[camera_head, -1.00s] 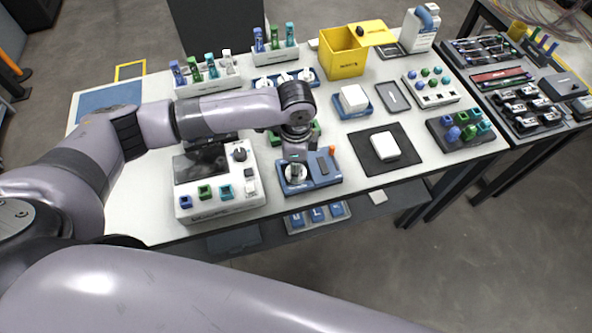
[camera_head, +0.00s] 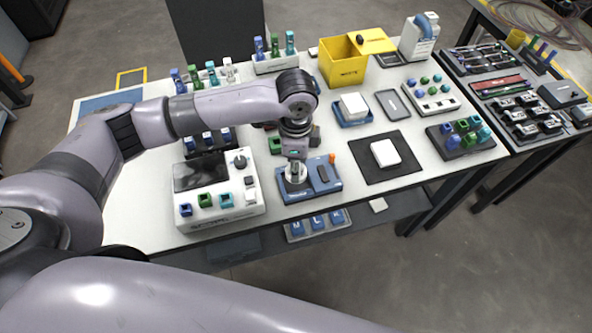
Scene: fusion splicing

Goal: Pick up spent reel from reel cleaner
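The reel cleaner (camera_head: 325,183) is a small blue box with a dark button and an orange knob, near the front edge of the table. A pale round reel (camera_head: 293,184) sits at its left end, partly hidden by my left gripper. My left gripper (camera_head: 296,173) points down directly over the reel, with its fingertips at or very near it. The fingers are too small and too covered to tell whether they are open or shut on the reel. My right arm crosses the bottom of the view, but its gripper is out of view.
The white splicer (camera_head: 220,213) with a dark screen stands just left of the reel cleaner. A black mat (camera_head: 367,174) with a white block (camera_head: 385,153) lies to the right. A yellow bin (camera_head: 341,69) stands behind. Under the table is a shelf with a tray (camera_head: 300,235).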

